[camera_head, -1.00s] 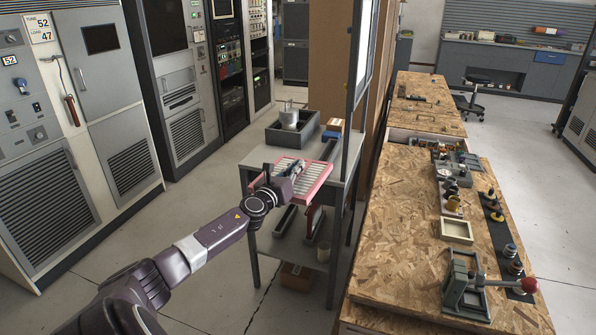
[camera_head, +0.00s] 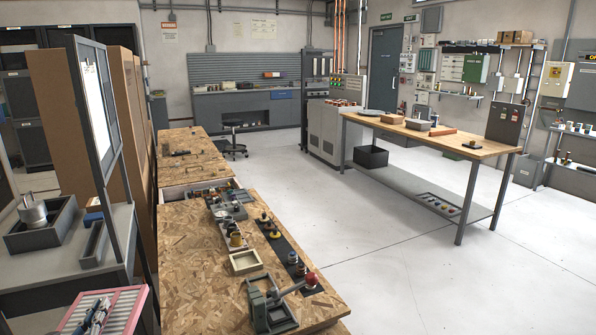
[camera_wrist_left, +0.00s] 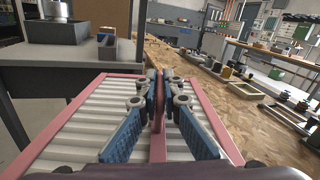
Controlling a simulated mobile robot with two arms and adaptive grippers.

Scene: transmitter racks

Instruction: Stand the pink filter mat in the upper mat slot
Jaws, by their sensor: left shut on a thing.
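The pink filter mat, a pink frame with white pleats and a middle bar, is cut off at the lower left of the head view (camera_head: 123,311). It fills the lower part of the left wrist view (camera_wrist_left: 84,118). My left gripper (camera_head: 96,316) lies over the mat; in the left wrist view its blue-padded fingers (camera_wrist_left: 164,98) are shut on the middle bar. The mat is held beside the grey side table, its pleated face towards the wrist camera. I cannot make out the upper mat slot in either current view. My right gripper is not in view.
The grey side table (camera_head: 55,262) holds a grey bin (camera_head: 38,232) with a metal canister (camera_head: 33,212) and a narrow grey tray (camera_head: 94,246). A dark upright frame rises there. The chipboard bench (camera_head: 195,270) carries small parts and a lever press (camera_head: 272,308). Open floor lies right.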

